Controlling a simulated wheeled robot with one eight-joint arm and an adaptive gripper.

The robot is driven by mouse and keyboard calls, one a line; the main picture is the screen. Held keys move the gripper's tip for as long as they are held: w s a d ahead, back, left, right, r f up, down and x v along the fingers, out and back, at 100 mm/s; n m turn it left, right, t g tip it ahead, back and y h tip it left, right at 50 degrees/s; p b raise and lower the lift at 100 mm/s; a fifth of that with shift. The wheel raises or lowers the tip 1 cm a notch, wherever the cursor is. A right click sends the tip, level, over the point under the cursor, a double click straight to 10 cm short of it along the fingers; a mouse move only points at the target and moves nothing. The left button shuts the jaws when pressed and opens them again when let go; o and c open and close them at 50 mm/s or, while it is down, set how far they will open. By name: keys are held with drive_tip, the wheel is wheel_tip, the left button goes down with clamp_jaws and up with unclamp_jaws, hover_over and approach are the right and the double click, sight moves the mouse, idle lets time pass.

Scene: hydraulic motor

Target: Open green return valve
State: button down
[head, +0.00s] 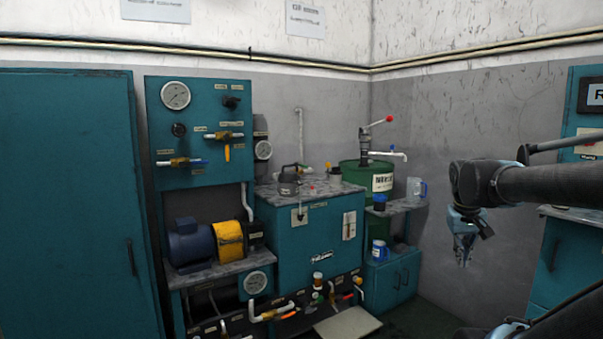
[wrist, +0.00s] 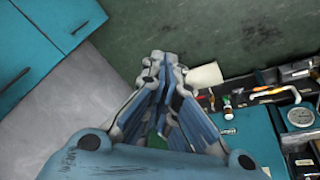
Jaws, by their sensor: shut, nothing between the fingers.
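Low on the hydraulic unit in the head view, a small green part (head: 317,297) sits among pipes and fittings below the teal tank (head: 295,240). It may be the green return valve; it is too small to tell how its handle stands. A small green spot (wrist: 227,111) also shows among the pipes in the wrist view. My gripper (head: 464,262) hangs in the air, pointing down, right of the unit and well apart from it. In the wrist view its fingers (wrist: 162,62) meet at the tips, shut and empty.
A flat pale plate (head: 346,325) lies in front. A green drum (head: 355,175) and a low cabinet (head: 392,278) stand right of the tank. Open floor (head: 425,305) lies beneath my gripper.

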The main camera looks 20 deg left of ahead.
drive_tip(key=w+a+r+n+t, duration=0.1)
drive_tip(key=w+a+r, duration=0.3)
drive_tip(key=w, duration=0.4)
drive_tip(key=w+a+r+h, duration=0.1)
drive_tip(key=w+a+r, duration=0.35)
drive_tip(key=w, duration=0.35)
drive_tip(key=w+a+r+n+t, duration=0.1)
drive_tip(key=w+a+r, duration=0.3)
drive_tip(key=w, duration=0.5)
drive_tip(key=w+a+r+n+t, duration=0.2)
drive_tip(key=w+a+r, duration=0.2)
drive_tip(key=w+a, duration=1.6)
drive_tip(key=shift+a+t, duration=0.3)
drive_tip(key=shift+a, duration=0.75)
